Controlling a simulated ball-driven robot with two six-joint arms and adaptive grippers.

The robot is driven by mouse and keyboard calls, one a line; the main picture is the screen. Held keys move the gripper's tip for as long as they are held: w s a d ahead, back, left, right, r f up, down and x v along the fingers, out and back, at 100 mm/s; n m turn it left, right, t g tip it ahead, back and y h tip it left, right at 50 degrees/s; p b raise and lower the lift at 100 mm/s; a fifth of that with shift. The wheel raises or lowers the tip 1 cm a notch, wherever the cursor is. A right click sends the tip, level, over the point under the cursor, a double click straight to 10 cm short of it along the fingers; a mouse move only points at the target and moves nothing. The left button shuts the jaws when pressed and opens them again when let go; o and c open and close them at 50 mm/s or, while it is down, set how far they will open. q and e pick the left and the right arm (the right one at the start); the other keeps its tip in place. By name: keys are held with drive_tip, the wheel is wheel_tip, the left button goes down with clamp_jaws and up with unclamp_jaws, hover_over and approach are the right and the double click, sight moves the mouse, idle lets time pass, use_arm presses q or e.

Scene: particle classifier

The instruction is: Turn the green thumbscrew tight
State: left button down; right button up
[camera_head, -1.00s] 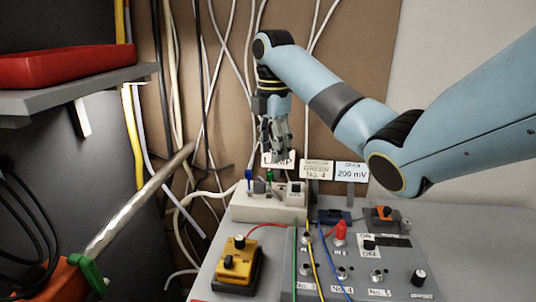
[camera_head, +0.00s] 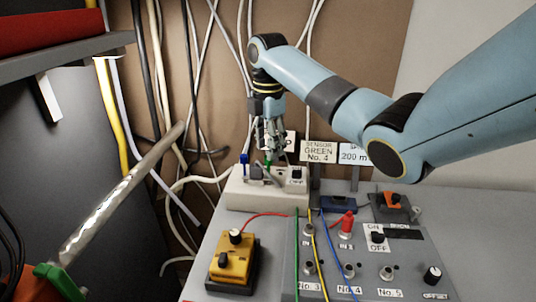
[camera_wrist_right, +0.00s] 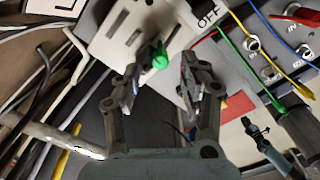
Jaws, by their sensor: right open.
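The green thumbscrew (camera_head: 268,163) stands on the white block (camera_head: 238,197) at the back of the bench and is partly covered by my right gripper (camera_head: 275,157), which comes down from above. In the right wrist view the green thumbscrew (camera_wrist_right: 160,59) shows between the open fingers of my right gripper (camera_wrist_right: 170,64), nearer the left finger. Whether that finger touches it I cannot tell. My left gripper is not in view.
A blue-topped post (camera_head: 243,159) stands left of the thumbscrew, and a black knob (camera_head: 297,172) right of it. Sign cards (camera_head: 318,152) stand close behind. A yellow box (camera_head: 232,262) and a grey panel (camera_head: 410,265) with wires and jacks are in front.

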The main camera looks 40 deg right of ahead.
drive_tip(key=shift+f, duration=1.55)
clamp_jaws()
